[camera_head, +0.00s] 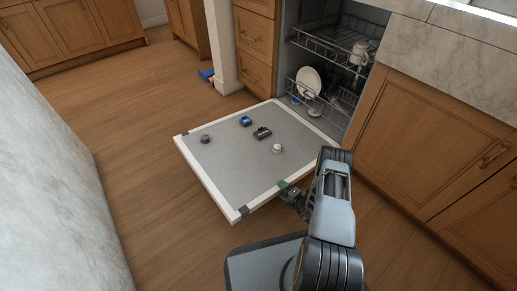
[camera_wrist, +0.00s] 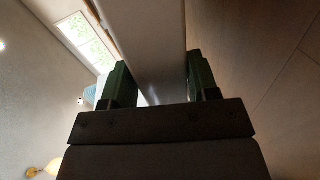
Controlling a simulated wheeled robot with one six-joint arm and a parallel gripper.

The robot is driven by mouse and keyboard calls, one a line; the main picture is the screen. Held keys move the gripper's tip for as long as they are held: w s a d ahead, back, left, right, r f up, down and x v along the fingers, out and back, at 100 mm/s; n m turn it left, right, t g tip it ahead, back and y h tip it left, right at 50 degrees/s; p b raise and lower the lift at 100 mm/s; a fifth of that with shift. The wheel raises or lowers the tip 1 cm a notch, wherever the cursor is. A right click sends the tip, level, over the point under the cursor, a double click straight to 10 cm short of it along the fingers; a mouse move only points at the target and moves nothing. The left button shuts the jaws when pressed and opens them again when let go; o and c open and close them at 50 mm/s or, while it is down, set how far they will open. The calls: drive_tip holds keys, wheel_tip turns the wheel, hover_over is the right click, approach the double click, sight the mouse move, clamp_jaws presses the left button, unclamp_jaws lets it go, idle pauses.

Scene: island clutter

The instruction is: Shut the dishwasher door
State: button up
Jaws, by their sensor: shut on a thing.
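The dishwasher door (camera_head: 222,172) is open, lowered to about level, with its grey inner face up and a white rim. Several small grey, blue and white parts show on that face. The dishwasher (camera_head: 341,28) stands open behind it, with two pulled racks showing. My gripper (camera_head: 286,190) is at the door's near right edge. In the wrist view, the door's edge (camera_wrist: 155,45) runs between the two dark green fingers of my gripper (camera_wrist: 160,82), which are shut on it. The door's underside is hidden in the head view.
The lower rack (camera_head: 325,105) holds a white plate (camera_head: 308,82); the upper rack holds a white mug (camera_head: 360,53). Wooden cabinets (camera_head: 430,145) flank the dishwasher. A pale marble surface (camera_head: 60,190) is at the left. A blue object (camera_head: 206,75) lies by the white post. The wooden floor (camera_head: 125,100) left of the door is clear.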

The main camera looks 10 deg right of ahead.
drive_tip(key=shift+w+d+r+p, duration=0.1)
drive_tip(key=shift+d+r+p, duration=0.1)
drive_tip(key=shift+r, duration=0.25)
drive_tip(key=shift+d+r+p, duration=0.1)
drive_tip(key=shift+r+p, duration=0.1)
drive_tip(key=shift+r, duration=0.2)
drive_tip(key=shift+m, duration=0.8)
drive_tip(key=shift+w+d+r+p, duration=0.1)
drive_tip(key=shift+d+r+p, duration=0.1)
drive_tip(key=shift+r+p, duration=0.6)
drive_tip(key=shift+w+d+r+p, duration=0.1)
drive_tip(key=shift+d+r+p, duration=0.2)
drive_tip(key=shift+r, duration=0.85)
drive_tip(key=shift+w+d+r+p, duration=0.1)
drive_tip(key=shift+r+p, duration=0.55)
drive_tip(key=shift+r, duration=0.45)
drive_tip(key=shift+m+y, duration=0.5)
drive_tip(key=shift+m, duration=0.1)
drive_tip(key=shift+w+d+r+p, duration=0.15)
drive_tip(key=shift+d+r+p, duration=0.25)
drive_tip(key=shift+r, duration=0.5)
drive_tip(key=shift+w+d+r+p, duration=0.2)
drive_tip(key=shift+r+p, duration=0.4)
drive_tip(key=shift+r, duration=0.35)
drive_tip(key=shift+w+d+r+p, duration=0.1)
drive_tip(key=shift+d+r+p, duration=0.3)
drive_tip(key=shift+r, duration=0.5)
drive_tip(key=shift+r+p, duration=0.3)
